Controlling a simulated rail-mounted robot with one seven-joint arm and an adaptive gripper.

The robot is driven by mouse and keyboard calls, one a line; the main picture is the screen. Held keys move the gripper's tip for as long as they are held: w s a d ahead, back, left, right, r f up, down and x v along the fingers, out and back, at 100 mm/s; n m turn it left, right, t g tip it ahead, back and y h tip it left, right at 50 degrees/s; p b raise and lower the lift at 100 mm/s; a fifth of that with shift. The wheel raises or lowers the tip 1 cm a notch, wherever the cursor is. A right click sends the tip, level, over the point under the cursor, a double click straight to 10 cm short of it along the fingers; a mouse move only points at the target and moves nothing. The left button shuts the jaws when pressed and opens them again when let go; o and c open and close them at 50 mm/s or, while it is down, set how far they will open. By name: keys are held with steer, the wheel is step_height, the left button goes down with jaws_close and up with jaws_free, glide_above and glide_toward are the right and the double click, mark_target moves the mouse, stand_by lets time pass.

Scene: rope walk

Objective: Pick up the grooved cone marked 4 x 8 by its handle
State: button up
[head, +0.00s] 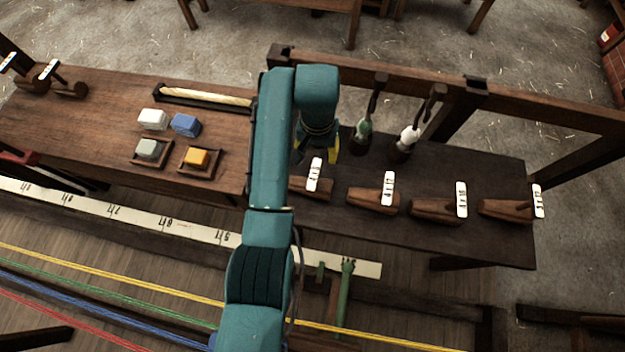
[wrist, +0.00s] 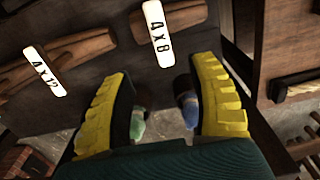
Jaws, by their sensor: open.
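The grooved cone marked 4 x 8 (wrist: 181,17) is dark wood with a white tag (wrist: 157,34) and lies at the top of the wrist view, beyond my fingertips. In the head view the leftmost cone (head: 318,194) of the row is partly covered by my arm; its tag is too small to read surely. My gripper (wrist: 161,72) is open and empty, its yellow-padded fingers apart and pointing toward the tag without touching it. In the head view my gripper (head: 322,150) hangs behind that cone, partly hidden. The cone's handle is not clearly distinguishable.
A cone marked 4 x 12 (wrist: 62,58) lies beside it. More tagged cones (head: 436,210) continue right along the dark bench (head: 490,165). Two brush-like tools, green (head: 363,130) and white (head: 407,138), stand behind the row near a wooden rail (head: 540,112).

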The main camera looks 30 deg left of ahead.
mark_target(314, 173)
step_height(314, 173, down, 8)
steer(key=shift+r+b, duration=0.15)
steer(key=shift+b, duration=0.35)
steer(key=f, duration=0.2)
steer(key=s+f+b, duration=0.1)
steer(key=f, duration=0.1)
steer(key=shift+f, duration=0.4)
steer(key=shift+w+f, duration=0.15)
steer(key=shift+f, duration=0.3)
jaws_close()
